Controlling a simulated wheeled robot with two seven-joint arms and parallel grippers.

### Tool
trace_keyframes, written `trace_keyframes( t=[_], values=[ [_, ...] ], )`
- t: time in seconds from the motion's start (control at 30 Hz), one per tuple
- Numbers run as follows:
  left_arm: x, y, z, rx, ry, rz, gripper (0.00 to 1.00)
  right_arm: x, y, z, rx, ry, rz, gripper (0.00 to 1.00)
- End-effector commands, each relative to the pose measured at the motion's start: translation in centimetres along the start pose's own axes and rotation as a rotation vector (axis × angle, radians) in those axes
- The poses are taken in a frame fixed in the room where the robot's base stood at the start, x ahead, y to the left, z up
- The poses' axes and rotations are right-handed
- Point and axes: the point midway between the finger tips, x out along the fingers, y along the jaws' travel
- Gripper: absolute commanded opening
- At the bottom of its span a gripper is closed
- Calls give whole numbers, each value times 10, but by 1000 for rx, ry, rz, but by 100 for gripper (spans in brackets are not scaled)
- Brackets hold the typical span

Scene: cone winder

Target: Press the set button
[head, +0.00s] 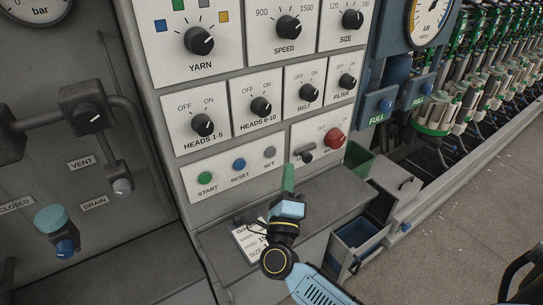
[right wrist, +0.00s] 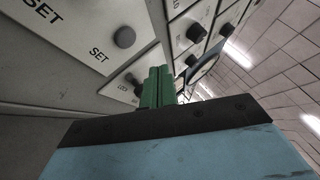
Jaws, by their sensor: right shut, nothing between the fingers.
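The set button (head: 269,152) is a small grey round button on the lower panel, at the right end of the row after start and reset. It also shows in the right wrist view (right wrist: 124,37) with its SET label to the lower left. My right gripper (head: 288,168) has green fingers shut together and empty, to the right of and a little below the set button in the head view. In the right wrist view the fingertips (right wrist: 157,75) are apart from the button, to its lower right. My left gripper is not in view.
The green start button (head: 205,178) and blue reset button (head: 239,165) are left of set. A grey ledge (head: 325,197) with a card (head: 248,240) juts out below the panel.

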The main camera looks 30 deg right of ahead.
Motion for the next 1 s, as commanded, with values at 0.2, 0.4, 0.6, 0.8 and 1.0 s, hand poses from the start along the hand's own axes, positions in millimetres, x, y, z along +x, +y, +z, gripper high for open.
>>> trace_keyframes(
  t=[0.2, 0.4, 0.6, 0.8, 1.0],
  values=[
    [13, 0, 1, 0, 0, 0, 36, 19, 16, 14, 1, 2, -1, 0],
    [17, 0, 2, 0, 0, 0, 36, 28, 21, 21, 1, 0, 1, 0],
    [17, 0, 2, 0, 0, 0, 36, 30, 22, 22, 0, 0, 2, 0],
    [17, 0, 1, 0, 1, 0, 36, 30, 22, 22, 0, 0, 1, 0],
    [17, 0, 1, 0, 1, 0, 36, 30, 22, 22, 0, 0, 1, 0]
  ],
)
